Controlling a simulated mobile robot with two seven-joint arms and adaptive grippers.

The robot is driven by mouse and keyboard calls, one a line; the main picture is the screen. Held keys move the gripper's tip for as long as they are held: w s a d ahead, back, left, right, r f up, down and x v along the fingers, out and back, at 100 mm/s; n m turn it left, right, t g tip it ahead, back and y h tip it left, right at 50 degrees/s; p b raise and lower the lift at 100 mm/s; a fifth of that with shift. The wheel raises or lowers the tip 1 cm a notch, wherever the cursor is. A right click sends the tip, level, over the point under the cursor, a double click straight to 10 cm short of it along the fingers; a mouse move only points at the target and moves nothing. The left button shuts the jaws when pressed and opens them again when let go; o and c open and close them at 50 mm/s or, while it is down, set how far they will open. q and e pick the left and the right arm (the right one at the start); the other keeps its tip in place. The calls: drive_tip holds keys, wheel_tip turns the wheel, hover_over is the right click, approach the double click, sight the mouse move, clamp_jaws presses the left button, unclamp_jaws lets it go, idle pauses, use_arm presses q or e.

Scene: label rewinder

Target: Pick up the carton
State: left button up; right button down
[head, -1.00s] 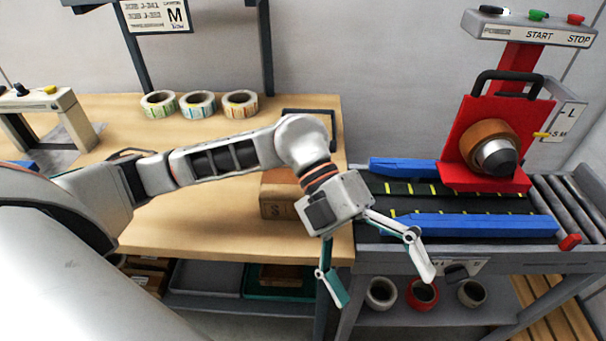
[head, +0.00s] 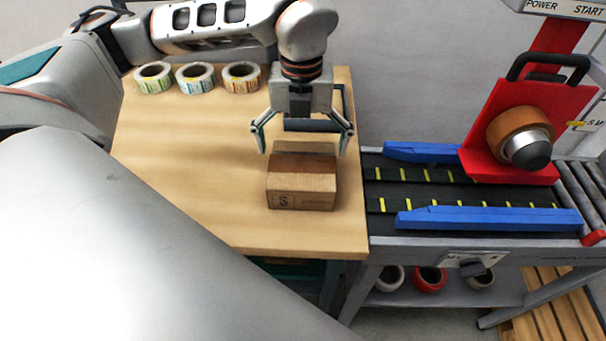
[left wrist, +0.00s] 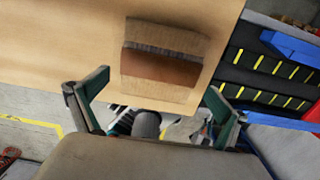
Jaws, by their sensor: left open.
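The carton (head: 301,190) is a brown cardboard box with an "S" on its front face and a darker band across its top. It sits on the wooden table near the right edge. It also shows in the left wrist view (left wrist: 160,65), beyond the fingers. My left gripper (head: 302,146) is open above and behind the carton, with its fingers spread to either side and pointing down. In the left wrist view, the fingers (left wrist: 158,105) are apart with nothing between them. I do not see my right gripper.
Several label rolls, such as the orange-striped one (head: 241,78), stand at the back of the table. To the right is a conveyor with blue side rails (head: 490,218) and a red tape head (head: 530,120). The table left of the carton is clear.

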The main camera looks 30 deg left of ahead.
sight(303, 164)
use_arm(q)
drive_tip(key=f, duration=0.4)
drive_tip(key=shift+w+f, duration=0.25)
drive_tip(key=shift+f, duration=0.15)
drive_tip(key=c, duration=1.2)
drive_tip(key=shift+w+r, duration=0.1)
drive_tip(key=shift+r, duration=0.5)
wheel_tip(303, 164, up, 19)
drive_tip(key=p, duration=0.1)
